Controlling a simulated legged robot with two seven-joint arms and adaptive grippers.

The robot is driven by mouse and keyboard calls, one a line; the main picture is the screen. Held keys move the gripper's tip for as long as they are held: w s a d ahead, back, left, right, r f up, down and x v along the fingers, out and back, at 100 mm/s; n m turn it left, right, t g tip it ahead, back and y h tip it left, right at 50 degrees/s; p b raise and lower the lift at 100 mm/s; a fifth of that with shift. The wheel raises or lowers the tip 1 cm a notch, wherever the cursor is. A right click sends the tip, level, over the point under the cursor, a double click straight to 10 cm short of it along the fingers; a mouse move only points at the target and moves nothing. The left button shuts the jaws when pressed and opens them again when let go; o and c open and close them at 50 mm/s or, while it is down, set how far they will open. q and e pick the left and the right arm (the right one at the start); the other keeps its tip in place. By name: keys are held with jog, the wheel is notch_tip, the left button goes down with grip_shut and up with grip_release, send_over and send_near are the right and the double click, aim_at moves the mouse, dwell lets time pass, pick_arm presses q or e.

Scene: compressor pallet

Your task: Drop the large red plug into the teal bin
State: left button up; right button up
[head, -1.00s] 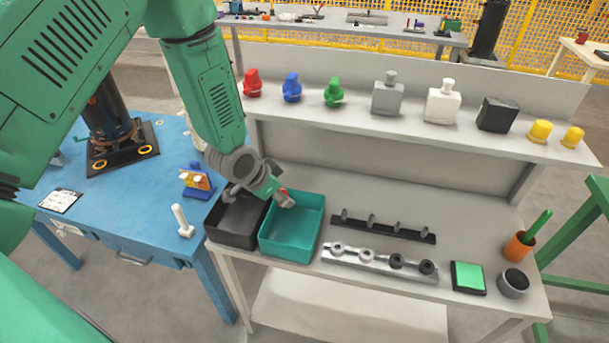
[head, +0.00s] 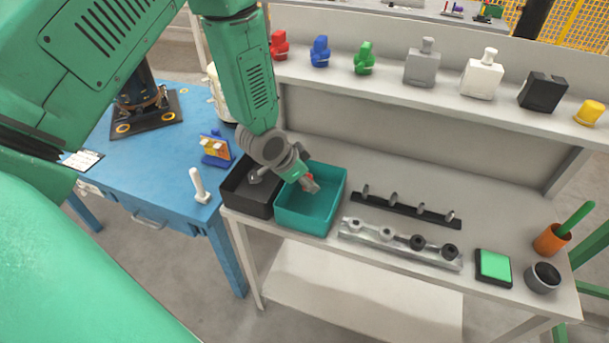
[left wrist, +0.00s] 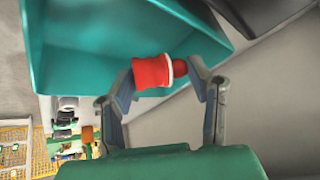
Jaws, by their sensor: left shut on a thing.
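The large red plug (left wrist: 153,71) has a pale ring and a narrower red end. In the left wrist view it sits between the fingers of my left gripper (left wrist: 160,78), which is shut on it. The bin's wall also fills the upper part of the left wrist view (left wrist: 85,50). The bin is open at the top, and its far inside is partly hidden by my gripper. My right gripper is not in view.
A black bin (head: 240,192) stands directly left of the teal bin. A black rack with pegs (head: 405,208) and a metal rail with fittings (head: 400,243) lie to the right. Red, blue and green items (head: 364,58) stand on the shelf (head: 400,88) above.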

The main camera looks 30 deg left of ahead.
pick_arm(q)
jog(key=o, duration=1.1)
jog(key=shift+d, duration=0.15)
jog(key=shift+a, duration=0.5)
jog(key=shift+s+a+r, duration=0.15)
jog(key=shift+s+r, duration=0.05)
jog(key=shift+r, duration=0.15)
jog(key=v, duration=1)
jog(key=shift+s+r, duration=0.25)
jog(key=shift+r, duration=0.05)
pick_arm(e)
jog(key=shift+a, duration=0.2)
pick_arm(q)
jog(key=shift+d, duration=0.25)
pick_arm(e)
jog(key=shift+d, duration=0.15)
